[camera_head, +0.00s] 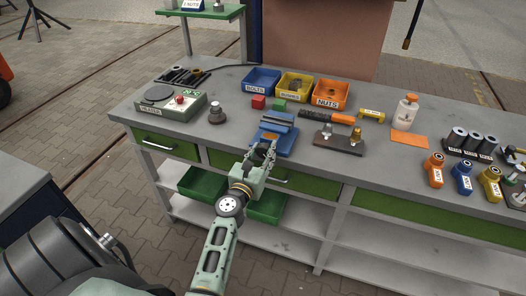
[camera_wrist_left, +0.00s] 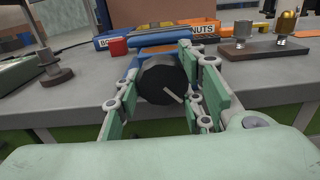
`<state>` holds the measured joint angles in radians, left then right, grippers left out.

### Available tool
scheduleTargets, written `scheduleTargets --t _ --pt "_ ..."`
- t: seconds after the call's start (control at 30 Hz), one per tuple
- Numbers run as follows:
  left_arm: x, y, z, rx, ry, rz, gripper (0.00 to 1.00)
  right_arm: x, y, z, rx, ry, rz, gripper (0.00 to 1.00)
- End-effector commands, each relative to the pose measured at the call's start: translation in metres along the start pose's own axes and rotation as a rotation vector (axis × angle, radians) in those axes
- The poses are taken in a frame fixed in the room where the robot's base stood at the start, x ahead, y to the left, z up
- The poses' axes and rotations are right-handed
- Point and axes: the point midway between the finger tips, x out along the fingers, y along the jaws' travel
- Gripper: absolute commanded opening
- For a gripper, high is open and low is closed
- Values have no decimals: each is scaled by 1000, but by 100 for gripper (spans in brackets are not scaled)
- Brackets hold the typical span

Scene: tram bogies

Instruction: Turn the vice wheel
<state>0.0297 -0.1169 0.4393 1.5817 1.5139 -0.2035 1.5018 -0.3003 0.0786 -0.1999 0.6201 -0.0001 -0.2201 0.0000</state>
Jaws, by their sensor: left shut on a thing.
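The blue vice (camera_head: 274,133) stands at the front edge of the grey workbench. Its round black wheel (camera_wrist_left: 163,82), with a pale line on its face, shows in the left wrist view on the vice's near side. My left gripper (camera_head: 262,155) reaches in from below and is at the front of the vice. In the left wrist view my left gripper (camera_wrist_left: 162,92) has its fingers on either side of the wheel, shut on it. In the head view the fingers hide most of the wheel. My right gripper is not in view.
Behind the vice are a red block (camera_head: 258,102), a green block (camera_head: 279,105) and the blue bolts bin (camera_head: 261,78). A dark stand with two fittings (camera_head: 339,143) is to the right. A heater unit (camera_head: 172,107) is to the left. Green drawers (camera_head: 268,207) sit below.

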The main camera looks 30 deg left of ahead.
Motion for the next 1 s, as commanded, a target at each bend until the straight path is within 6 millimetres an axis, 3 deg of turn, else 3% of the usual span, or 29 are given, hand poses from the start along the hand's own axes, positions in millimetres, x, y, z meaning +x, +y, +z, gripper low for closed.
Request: scheduleTargets --t 0.4,1.0 --pt "0 4 0 -209 -1 9 10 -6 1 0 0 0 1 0" --pt "0 4 -2 -242 1 10 10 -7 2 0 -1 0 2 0"
